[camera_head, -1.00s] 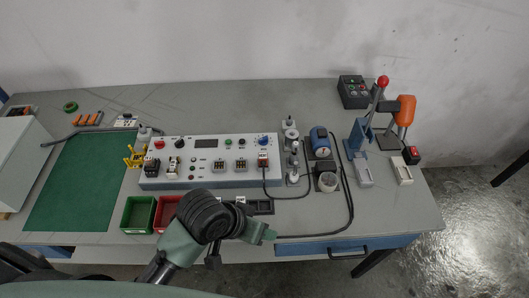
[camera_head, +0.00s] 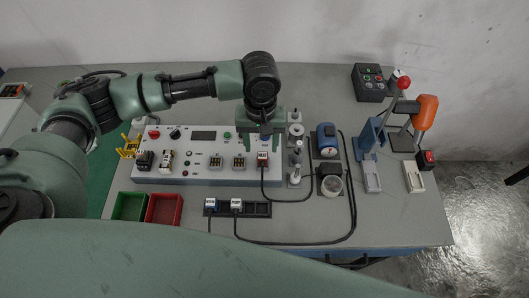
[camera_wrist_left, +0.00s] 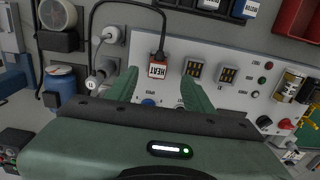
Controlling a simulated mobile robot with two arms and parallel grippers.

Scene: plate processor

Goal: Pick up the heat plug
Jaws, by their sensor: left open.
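The heat plug (camera_head: 263,156) sits in a socket at the right end of the white control panel (camera_head: 200,175), with a black cable running from it. In the left wrist view the plug (camera_wrist_left: 157,70) shows its red-and-white "HEAT" label, between and just beyond the two green fingers. My left gripper (camera_head: 264,136) hangs over the right end of the panel, just behind the plug in the head view. In the left wrist view the gripper (camera_wrist_left: 159,78) is open and empty. I cannot tell whether a finger touches the plug. My right gripper is not in view.
White fittings (camera_head: 295,150), a blue motor (camera_head: 326,140) and a loose black cable lie to the right. A green bin (camera_head: 130,207) and a red bin (camera_head: 164,210) stand front left.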

